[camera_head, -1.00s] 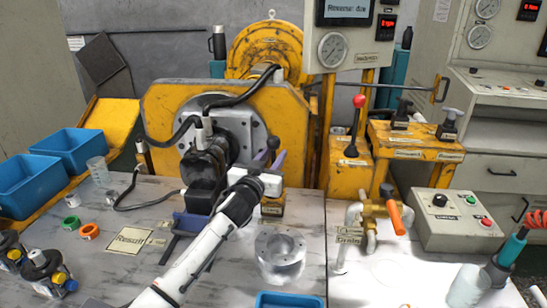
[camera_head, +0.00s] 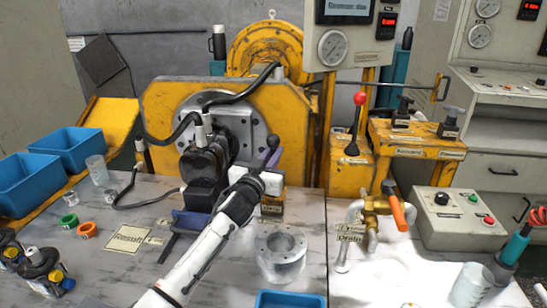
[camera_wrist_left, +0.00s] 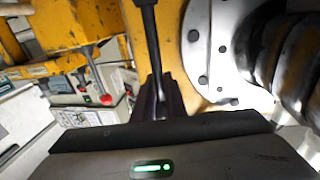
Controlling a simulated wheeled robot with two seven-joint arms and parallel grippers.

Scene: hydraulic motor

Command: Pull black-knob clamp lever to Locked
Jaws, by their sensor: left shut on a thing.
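The clamp lever's black knob (camera_head: 273,141) sticks up in front of the yellow pump stand, to the right of the round grey flange (camera_head: 232,122). My left gripper (camera_head: 270,160) is at the lever just below the knob, with its purple fingers closed together. In the left wrist view the dark lever rod (camera_wrist_left: 152,45) runs down between the fingers (camera_wrist_left: 160,97), and the left gripper is shut on it. The lever's lower end is hidden behind the gripper. My right gripper is not in view.
A red-knobbed lever (camera_head: 358,115) stands right of the clamp lever. The grey control box (camera_head: 452,218) is further right. Blue bins (camera_head: 68,150) are at the left.

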